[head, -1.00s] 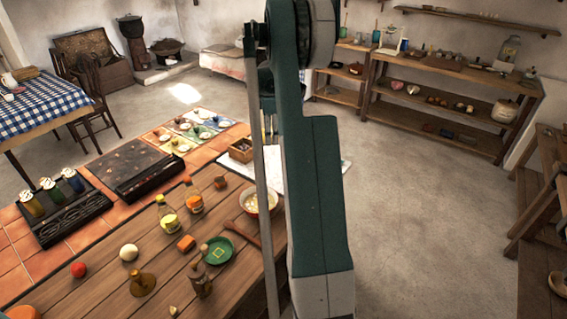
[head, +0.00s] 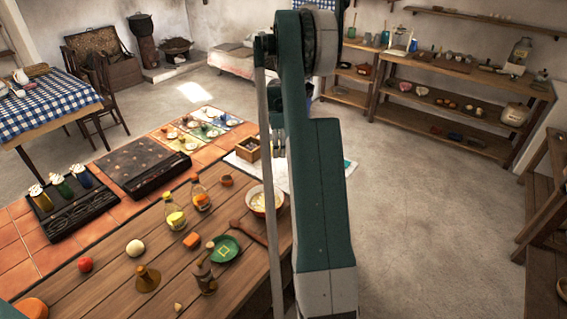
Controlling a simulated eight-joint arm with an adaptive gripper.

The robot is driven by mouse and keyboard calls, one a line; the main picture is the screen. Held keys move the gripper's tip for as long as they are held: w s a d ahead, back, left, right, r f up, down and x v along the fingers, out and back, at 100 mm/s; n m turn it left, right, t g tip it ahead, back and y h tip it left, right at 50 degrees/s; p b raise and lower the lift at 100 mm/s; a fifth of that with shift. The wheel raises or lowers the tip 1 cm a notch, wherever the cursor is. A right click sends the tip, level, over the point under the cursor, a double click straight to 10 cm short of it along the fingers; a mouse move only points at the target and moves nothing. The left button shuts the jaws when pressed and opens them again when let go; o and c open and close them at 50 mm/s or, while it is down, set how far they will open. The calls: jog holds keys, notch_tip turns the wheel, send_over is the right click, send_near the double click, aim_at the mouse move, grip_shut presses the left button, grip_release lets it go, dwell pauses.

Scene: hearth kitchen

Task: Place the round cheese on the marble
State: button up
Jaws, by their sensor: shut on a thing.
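My gripper (head: 279,143) shows only in part, behind my arm, near the pale slab. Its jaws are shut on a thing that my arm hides. A pale flat slab (head: 243,163), perhaps the marble, lies at the far end of the wooden counter, partly hidden by my arm. I cannot tell for certain which thing is the round cheese. An orange round thing (head: 32,309) is cut off at the bottom left, and a pale ball (head: 135,248) sits on the counter.
A bowl (head: 262,202), green plate (head: 225,249), bottles (head: 175,215), a pepper mill (head: 206,277) and a red ball (head: 85,264) stand on the wooden counter (head: 105,290). A dark stove (head: 145,165) lies further left.

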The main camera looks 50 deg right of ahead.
send_over(278, 167)
jog(key=shift+f, duration=2.7)
jog(key=shift+f+b, duration=0.4)
jog(key=shift+f, duration=1.45)
jog(key=shift+f, duration=0.1)
jog(key=o, duration=1.1)
notch_tip(278, 167, up, 12)
jog(key=shift+r+p, duration=0.1)
jog(key=shift+p, duration=0.45)
